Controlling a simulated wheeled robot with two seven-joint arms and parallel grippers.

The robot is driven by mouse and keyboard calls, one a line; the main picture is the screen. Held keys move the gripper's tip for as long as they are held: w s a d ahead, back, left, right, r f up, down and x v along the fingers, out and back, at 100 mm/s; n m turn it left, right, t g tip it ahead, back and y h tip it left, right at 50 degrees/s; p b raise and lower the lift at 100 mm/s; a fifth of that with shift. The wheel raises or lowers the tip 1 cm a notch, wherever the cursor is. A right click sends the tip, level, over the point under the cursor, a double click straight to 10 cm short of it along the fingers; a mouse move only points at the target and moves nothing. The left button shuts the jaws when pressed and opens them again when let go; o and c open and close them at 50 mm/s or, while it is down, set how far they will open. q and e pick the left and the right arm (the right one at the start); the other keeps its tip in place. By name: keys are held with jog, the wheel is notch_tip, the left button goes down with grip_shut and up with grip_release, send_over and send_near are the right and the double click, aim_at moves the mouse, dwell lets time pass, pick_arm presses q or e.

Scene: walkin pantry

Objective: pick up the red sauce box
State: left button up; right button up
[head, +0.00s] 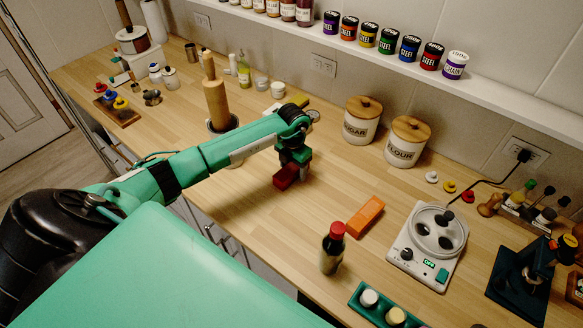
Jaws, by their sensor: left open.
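A small dark red box (285,178), which looks like the red sauce box, lies on the wooden counter (245,205) near the middle of the view. My left gripper (291,160) points down right at the box and is open. The gripper hides the back upper part of the box. I cannot tell whether the fingers straddle or touch it. My right gripper is not in view.
Two lidded canisters (363,120) (406,142) are behind. The counter left of the bottle is clear.

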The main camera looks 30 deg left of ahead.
pick_arm(q)
jog(key=shift+f, duration=0.4)
jog(key=c, duration=1.2)
jog(key=shift+r, duration=0.1)
